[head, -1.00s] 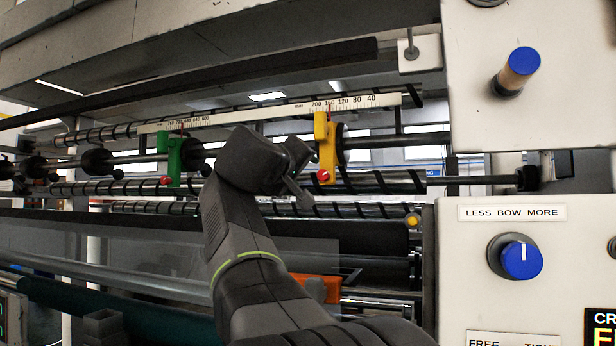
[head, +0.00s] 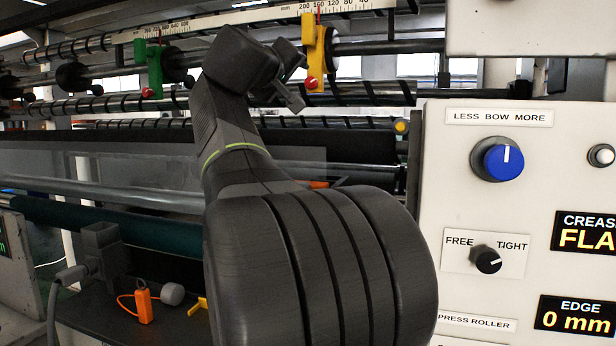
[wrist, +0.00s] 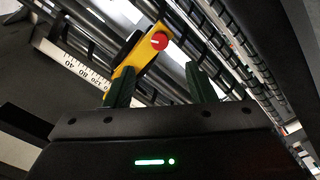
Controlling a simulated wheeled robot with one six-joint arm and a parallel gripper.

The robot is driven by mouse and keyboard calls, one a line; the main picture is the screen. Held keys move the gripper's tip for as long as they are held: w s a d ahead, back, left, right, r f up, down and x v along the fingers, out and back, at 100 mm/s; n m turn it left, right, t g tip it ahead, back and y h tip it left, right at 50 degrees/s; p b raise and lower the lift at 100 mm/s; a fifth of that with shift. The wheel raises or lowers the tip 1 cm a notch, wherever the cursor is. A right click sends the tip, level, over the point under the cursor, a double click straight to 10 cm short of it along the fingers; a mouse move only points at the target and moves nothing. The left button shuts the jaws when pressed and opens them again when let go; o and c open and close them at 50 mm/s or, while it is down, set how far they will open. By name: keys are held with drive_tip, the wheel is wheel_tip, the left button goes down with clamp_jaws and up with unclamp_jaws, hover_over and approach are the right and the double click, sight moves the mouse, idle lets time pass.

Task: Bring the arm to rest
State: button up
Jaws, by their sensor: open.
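My gripper (head: 291,77) is at the end of my raised dark arm, in front of the winder's rollers in the head view. In the wrist view my gripper (wrist: 160,90) shows two dark green fingers spread apart with nothing held between them. The yellow slitter holder (head: 319,55) with a red knob is just right of my gripper in the head view. The yellow holder (wrist: 138,60) also shows beyond the fingers in the wrist view, and it appears apart from them. My upper arm hides part of the machine's lower middle.
A green holder (head: 154,68) sits farther left on the same bar under a white scale (head: 240,20). The control panel (head: 450,190) with a blue knob (head: 497,159) and a black knob (head: 486,260) stands at right.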

sight(311, 83)
drive_tip(key=p+x, duration=0.2)
drive_tip(key=x, duration=1)
drive_tip(key=shift+s, duration=0.1)
